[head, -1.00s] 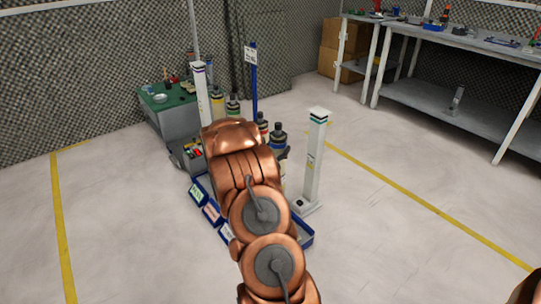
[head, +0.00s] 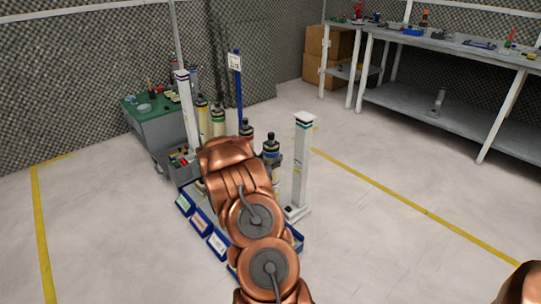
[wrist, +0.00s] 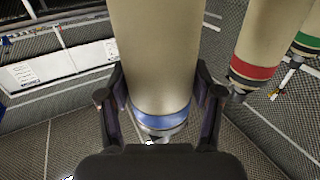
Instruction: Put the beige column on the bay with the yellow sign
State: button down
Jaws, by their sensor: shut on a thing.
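In the wrist view my gripper (wrist: 160,98) is shut on a beige column (wrist: 155,50) with a blue band near its end, one finger on each side. The gripper and this column are hidden behind my copper arm in the head view. The blue-edged rack (head: 298,238) has a row of small sign plates in front, with green (head: 183,203), red (head: 200,221) and blue (head: 218,243) markings. I cannot make out a yellow sign; my arm covers part of the rack.
Several dark-capped cylinders (head: 218,120) stand behind my arm. White posts stand left (head: 187,110) and right (head: 301,165) of the rack. Beside it are a blue sign pole (head: 238,95) and a green-topped cabinet (head: 155,125). The floor at right is clear up to the workbench (head: 440,105).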

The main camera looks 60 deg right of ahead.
jog(key=shift+r, duration=0.2)
jog(key=shift+c, duration=1)
grip_release()
jog(key=shift+f, duration=0.15)
